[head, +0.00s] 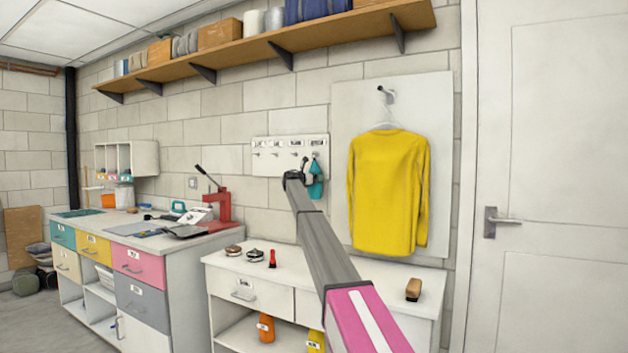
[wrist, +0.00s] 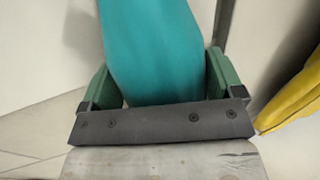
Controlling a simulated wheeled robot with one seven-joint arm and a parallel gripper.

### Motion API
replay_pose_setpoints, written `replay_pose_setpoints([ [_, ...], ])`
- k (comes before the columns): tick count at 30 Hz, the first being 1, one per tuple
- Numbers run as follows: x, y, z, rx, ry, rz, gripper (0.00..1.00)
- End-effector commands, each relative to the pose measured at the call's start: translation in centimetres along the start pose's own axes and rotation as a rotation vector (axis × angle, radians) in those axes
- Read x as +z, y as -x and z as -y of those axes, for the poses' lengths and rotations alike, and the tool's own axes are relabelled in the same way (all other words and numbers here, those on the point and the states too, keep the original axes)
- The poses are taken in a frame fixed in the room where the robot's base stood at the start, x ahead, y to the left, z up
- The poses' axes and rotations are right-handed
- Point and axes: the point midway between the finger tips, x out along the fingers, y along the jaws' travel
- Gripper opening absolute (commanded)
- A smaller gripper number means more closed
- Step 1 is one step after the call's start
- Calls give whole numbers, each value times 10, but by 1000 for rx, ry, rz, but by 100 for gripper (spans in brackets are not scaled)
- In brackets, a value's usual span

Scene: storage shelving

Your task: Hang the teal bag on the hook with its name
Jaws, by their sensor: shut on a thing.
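The teal bag (head: 316,180) is up at the right end of the white hook board (head: 262,153) on the wall. In the wrist view the teal bag (wrist: 155,55) fills the space between the two green fingers of my gripper (wrist: 160,88), which is shut on it. In the head view my gripper (head: 306,172) is at the board, partly hidden behind my own arm. The board has several hooks with small name labels above them, too small to read. I cannot tell whether the bag's loop is on the rightmost hook.
A yellow sweater (head: 388,190) hangs on a hanger just right of the bag; its edge shows in the wrist view (wrist: 292,102). Below is a white cabinet (head: 250,290) with brushes on top. A red press (head: 222,207) stands on the left bench. A shelf (head: 270,45) runs above.

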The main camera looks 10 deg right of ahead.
Motion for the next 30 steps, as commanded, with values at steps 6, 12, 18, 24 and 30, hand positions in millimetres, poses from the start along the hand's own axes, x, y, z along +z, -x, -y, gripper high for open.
replay_pose_setpoints([
  [6, 0, 0, 0, 0, 0, 1, 30],
  [12, 0, 0, -1, 1, 0, 1, 100],
  [18, 0, 0, -2, 3, 0, 0, 100],
  [24, 0, 9, -1, 3, 0, 0, 100],
  [30, -1, 37, 1, 2, 0, 0, 100],
])
